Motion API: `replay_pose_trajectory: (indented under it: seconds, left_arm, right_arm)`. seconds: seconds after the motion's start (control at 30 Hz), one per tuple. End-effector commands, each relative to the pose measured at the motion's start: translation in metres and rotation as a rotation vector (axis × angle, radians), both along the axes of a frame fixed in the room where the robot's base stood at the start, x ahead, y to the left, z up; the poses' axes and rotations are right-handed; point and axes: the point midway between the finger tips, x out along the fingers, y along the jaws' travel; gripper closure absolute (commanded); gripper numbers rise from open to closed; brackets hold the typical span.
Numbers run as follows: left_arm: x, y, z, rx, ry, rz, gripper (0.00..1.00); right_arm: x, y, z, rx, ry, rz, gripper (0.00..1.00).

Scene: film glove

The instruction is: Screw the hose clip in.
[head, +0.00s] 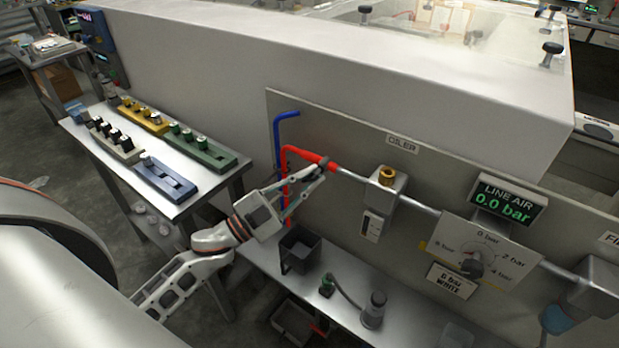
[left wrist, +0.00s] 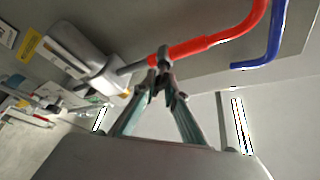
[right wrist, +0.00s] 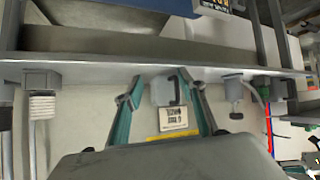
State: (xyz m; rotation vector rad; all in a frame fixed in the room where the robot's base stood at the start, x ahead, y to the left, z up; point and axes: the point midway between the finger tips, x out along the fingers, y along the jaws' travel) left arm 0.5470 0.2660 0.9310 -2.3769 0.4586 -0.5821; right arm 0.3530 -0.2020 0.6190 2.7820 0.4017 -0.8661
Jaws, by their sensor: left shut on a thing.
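The red hose (head: 303,154) comes down the panel and bends right onto the metal pipe (head: 352,176) that runs to the oiler. A small dark hose clip (left wrist: 164,54) sits at the hose's end by the pipe in the left wrist view. My left gripper (head: 325,170) is at this joint, its fingertips shut on the clip; it also shows in the left wrist view (left wrist: 163,74). The fingertips hide part of the clip, and its screw cannot be made out. My right gripper (right wrist: 160,80) shows only in the right wrist view, open and empty.
A blue hose (head: 278,135) hangs beside the red one. The oiler (head: 385,190), a LINE AIR display (head: 505,203) reading 0.0 bar and a dial (head: 472,265) are on the panel. A dark open bin (head: 300,252) stands below. A side table holds coloured racks (head: 202,150).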

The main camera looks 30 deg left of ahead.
Motion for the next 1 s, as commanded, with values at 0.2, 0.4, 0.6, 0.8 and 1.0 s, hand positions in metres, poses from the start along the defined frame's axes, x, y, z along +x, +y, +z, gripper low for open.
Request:
replay_pose_trajectory:
  seconds: [0.2,0.4,0.6,0.8,1.0]
  left_arm:
    - [-0.001,-0.002,-0.003,0.0,0.005,-0.003,1.0]
    - [-0.001,-0.001,-0.003,0.0,0.005,-0.002,0.72]
    - [0.0,-0.001,-0.002,0.0,0.003,-0.001,0.72]
    - [-0.009,0.004,-0.005,0.001,0.004,0.001,0.72]
    - [-0.039,0.02,-0.016,0.0,0.008,-0.001,0.72]
  right_arm:
    - [-0.001,0.0,-0.002,0.0,0.003,0.0,0.6]
    - [-0.001,0.0,-0.002,0.0,0.003,0.0,0.6]
    - [-0.001,0.0,-0.002,-0.001,0.004,0.0,0.6]
    - [-0.001,-0.001,-0.002,-0.003,0.004,0.001,0.6]
    - [-0.001,-0.001,-0.001,-0.002,0.003,0.0,0.6]
